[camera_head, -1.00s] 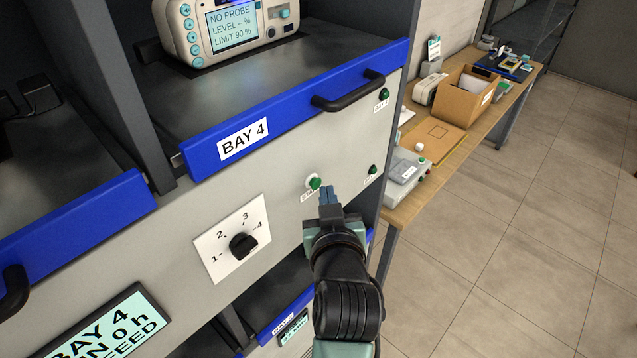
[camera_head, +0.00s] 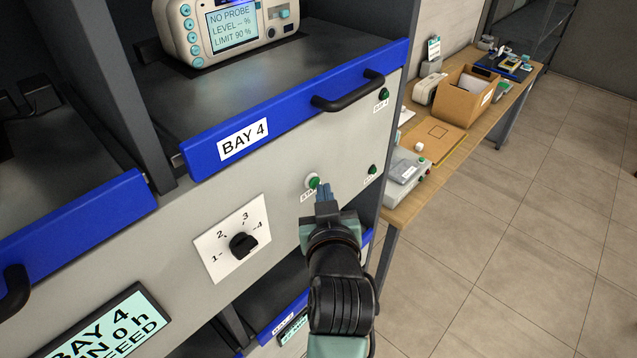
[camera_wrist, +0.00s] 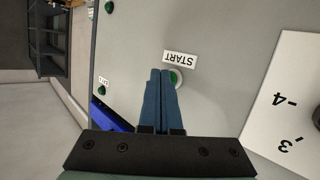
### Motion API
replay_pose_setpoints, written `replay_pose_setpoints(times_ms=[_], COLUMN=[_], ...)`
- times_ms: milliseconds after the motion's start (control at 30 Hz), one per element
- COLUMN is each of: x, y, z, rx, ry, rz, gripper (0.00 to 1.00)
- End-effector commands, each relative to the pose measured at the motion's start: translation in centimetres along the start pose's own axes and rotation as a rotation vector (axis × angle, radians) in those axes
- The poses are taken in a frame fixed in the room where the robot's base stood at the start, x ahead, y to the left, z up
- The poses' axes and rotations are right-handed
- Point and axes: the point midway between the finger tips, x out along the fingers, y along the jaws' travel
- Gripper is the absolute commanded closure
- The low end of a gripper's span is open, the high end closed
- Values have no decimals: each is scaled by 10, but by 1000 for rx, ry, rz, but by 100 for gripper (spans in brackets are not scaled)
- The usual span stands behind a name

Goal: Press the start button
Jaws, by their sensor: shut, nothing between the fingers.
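The green start button (camera_head: 313,182) sits in a pale round collar on the grey panel below the BAY 4 shelf. Its START label (camera_wrist: 181,58) is legible in the wrist view, beside the button (camera_wrist: 175,77). My gripper (camera_head: 323,186) is shut and empty, with its blue fingertips just to the right of the button in the head view. In the wrist view the fingertips (camera_wrist: 160,71) overlap the button's edge and hide part of it. I cannot tell whether they touch it.
A rotary selector (camera_head: 243,245) with numbered positions is on the panel, left of my gripper. A black drawer handle (camera_head: 348,92) juts out above. Small green lamps (camera_head: 373,169) sit to the right. A wooden bench (camera_head: 405,207) stands beyond the rack, with open floor beside it.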

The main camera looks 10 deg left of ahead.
Motion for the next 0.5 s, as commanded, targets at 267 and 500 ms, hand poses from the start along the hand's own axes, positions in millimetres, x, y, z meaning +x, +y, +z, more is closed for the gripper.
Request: replay_pose_setpoints(times_ms=[267, 500], x=[1, -4], y=[-2, 3], z=[-2, 1], rx=[0, 1], ry=[3, 2], rz=[-2, -1], gripper=[100, 100])
